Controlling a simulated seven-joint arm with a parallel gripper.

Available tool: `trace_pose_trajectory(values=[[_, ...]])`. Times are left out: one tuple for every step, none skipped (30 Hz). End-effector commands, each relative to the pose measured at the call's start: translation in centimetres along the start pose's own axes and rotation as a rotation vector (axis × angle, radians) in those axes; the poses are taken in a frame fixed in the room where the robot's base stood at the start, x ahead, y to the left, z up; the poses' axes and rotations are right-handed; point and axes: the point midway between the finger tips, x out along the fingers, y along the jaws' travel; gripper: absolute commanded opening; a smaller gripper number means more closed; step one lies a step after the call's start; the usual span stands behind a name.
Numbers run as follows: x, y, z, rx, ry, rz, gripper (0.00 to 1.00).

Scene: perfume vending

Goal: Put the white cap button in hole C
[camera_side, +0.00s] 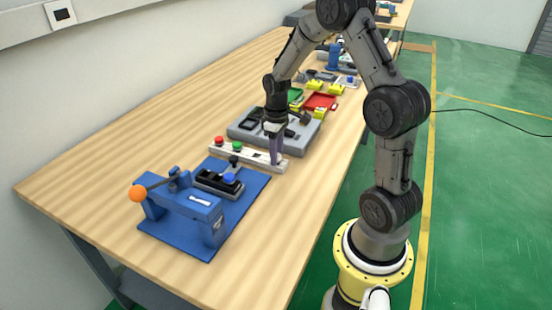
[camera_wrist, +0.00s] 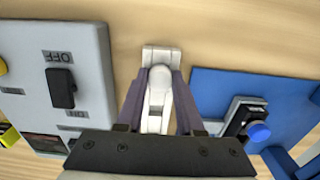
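The white cap button (camera_wrist: 160,76) stands near the end of a white strip (camera_wrist: 162,53) in the wrist view. My gripper (camera_wrist: 159,80) has one purple finger on each side of it, with a narrow gap showing. In the side view my gripper (camera_side: 276,160) points down at the right end of the white strip (camera_side: 258,159) and hides the white cap button. A dark block (camera_side: 208,181) on the blue mat (camera_side: 246,206) carries a blue button (camera_side: 229,178). No letter marking hole C can be read.
A blue press (camera_side: 196,212) with an orange ball (camera_side: 137,193) stands on the mat. A grey switch box (camera_wrist: 62,75) is left in the wrist view.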

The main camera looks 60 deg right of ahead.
Motion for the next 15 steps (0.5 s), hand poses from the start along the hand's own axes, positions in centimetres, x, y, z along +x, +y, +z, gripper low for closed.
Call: trace_pose_trajectory(values=[[-0.01,0.0,0.0,0.0,0.0,0.0,0.12],[-0.01,0.0,0.0,0.0,0.0,0.0,0.07],[-0.01,0.0,0.0,0.0,0.0,0.0,0.0],[-0.02,0.0,0.0,0.0,0.0,0.0,0.0],[-0.02,0.0,0.0,0.0,0.0,0.0,0.0],[-0.02,0.0,0.0,0.0,0.0,0.0,0.0],[-0.02,0.0,0.0,0.0,0.0,0.0,0.0],[-0.02,0.0,0.0,0.0,0.0,0.0,0.0],[-0.02,0.0,0.0,0.0,0.0,0.0,0.0],[-0.02,0.0,0.0,0.0,0.0,0.0,0.0],[-0.02,0.0,0.0,0.0,0.0,0.0,0.0],[-0.02,0.0,0.0,0.0,0.0,0.0,0.0],[-0.02,0.0,0.0,0.0,0.0,0.0,0.0],[-0.03,0.0,-0.01,0.0,0.0,0.0,0.0],[-0.05,0.0,-0.01,0.0,0.0,0.0,0.0]])
